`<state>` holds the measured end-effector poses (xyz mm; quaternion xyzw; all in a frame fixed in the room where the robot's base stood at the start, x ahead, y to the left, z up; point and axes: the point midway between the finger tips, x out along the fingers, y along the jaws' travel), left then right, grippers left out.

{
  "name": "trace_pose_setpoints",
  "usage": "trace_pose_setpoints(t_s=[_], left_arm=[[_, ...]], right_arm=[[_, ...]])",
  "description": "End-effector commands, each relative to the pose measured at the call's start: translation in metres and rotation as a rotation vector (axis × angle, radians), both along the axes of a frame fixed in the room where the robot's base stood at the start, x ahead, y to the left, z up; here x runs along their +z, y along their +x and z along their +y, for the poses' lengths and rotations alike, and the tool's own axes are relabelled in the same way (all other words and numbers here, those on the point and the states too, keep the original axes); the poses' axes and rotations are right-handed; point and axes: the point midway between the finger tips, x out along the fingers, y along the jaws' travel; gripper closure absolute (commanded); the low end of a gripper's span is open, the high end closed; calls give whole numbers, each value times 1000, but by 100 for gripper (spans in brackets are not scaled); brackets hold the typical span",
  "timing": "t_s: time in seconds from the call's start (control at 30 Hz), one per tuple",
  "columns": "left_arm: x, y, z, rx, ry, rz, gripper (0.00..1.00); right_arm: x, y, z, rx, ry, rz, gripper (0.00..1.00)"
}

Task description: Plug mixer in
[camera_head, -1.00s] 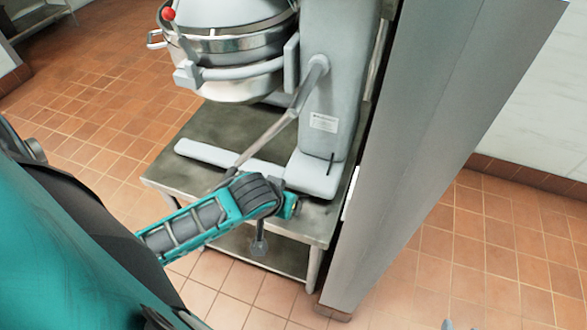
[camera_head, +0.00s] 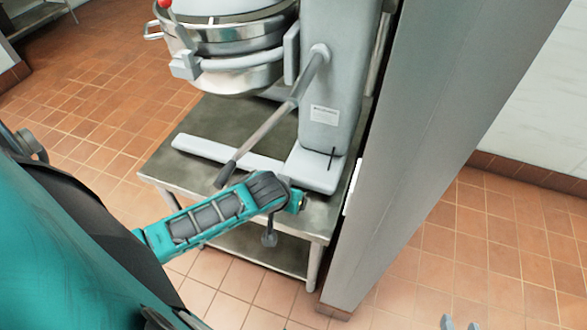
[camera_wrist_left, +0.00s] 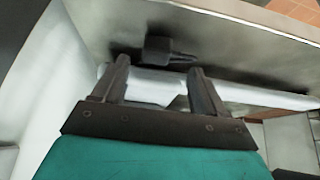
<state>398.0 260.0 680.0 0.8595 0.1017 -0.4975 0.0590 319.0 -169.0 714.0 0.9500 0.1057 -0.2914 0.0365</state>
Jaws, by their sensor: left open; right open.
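The grey mixer (camera_head: 330,85) with its steel bowl (camera_head: 235,60) stands on a metal table (camera_head: 165,170) in the head view. In the left wrist view, my left gripper (camera_wrist_left: 158,70) is open. A dark block with a narrow end, which looks like the plug (camera_wrist_left: 158,47), lies just beyond its fingertips. I cannot tell whether they touch.
A tall grey panel (camera_head: 430,130) stands close along the table's right side. A small white plate (camera_head: 352,186) shows by its edge. The mixer's long lever (camera_head: 265,130) slopes down above my left wrist.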

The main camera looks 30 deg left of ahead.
Motion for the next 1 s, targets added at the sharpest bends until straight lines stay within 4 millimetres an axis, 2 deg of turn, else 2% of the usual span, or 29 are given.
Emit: trace_pose_setpoints(t_s=[0.13, 0.3, 0.43, 0.63, 0.87, 1.0], left_arm=[[-5, 3, 0, 0, 0, 0, 28], [-29, 18, -1, 1, 0, 0, 28], [-41, 25, 1, 0, 0, 0, 28], [-44, 28, 1, 0, 0, 0, 28], [-44, 27, 1, 0, 0, 0, 28], [-44, 27, 1, 0, 0, 0, 41]], right_arm=[[-3, 0, 0, 0, 0, -1, 57], [-16, 0, 0, 1, 2, 12, 57], [-18, 1, 3, 6, 6, 16, 57], [-9, 5, 5, 10, 10, -1, 57], [-9, 5, 5, 11, 9, -1, 57], [-10, 5, 5, 11, 8, 2, 57]])
